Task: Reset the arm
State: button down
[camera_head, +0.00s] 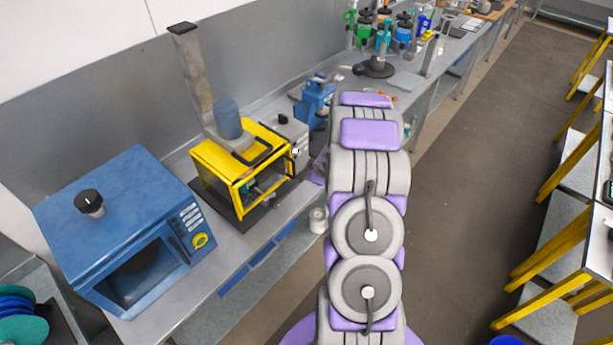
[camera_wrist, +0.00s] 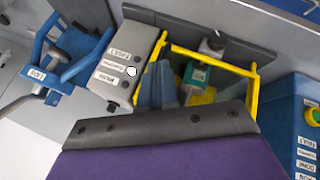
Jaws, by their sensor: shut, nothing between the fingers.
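My arm (camera_head: 368,200) rises from the bottom of the head view and reaches forward beside the bench. It hides most of my gripper in that view. In the wrist view the purple and dark grey front part of my gripper (camera_wrist: 160,125) fills the bottom middle. It is shut and holds nothing. Beyond it is the yellow-framed agitator (camera_wrist: 210,62) with a green bottle (camera_wrist: 197,75) inside. The agitator also shows in the head view (camera_head: 222,182), left of my arm. I cannot tell the exact gap between my gripper and the agitator.
A blue machine (camera_head: 112,222) stands on the grey bench (camera_head: 235,255) at left. A grey labelled box (camera_wrist: 132,65) and a blue device (camera_head: 315,100) adjoin the agitator. A rack of coloured bottles (camera_head: 376,68) stands farther back. The floor (camera_head: 475,170) right of my arm is clear; yellow-legged tables stand beyond.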

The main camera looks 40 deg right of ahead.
jog(key=s+a+r+m+g+h+b, duration=0.1)
jog(key=s+a+r+m+g+b, duration=0.2)
jog(key=s+a+b, duration=0.5)
jog(key=s+a+r+m+g+b, duration=0.15)
jog(key=s+a+r+b, duration=0.3)
jog(key=a, duration=0.55)
jog(key=s+a+f+g+y+b, duration=0.1)
jog(key=s+a+b, duration=0.3)
jog(key=s+a, duration=0.4)
jog(key=s+a+f+m+g+y+b, duration=0.1)
jog(key=s+a+f+g+y+b, duration=0.1)
jog(key=s+a+b, duration=0.3)
jog(key=s+a+g, duration=0.1)
jog(key=s+a, duration=0.3)
jog(key=s, duration=0.6)
jog(key=shift+s+a, duration=0.3)
jog(key=shift+s, duration=0.05)
jog(key=c, duration=1.9)
grip_release()
jog(key=shift+m+g, duration=0.25)
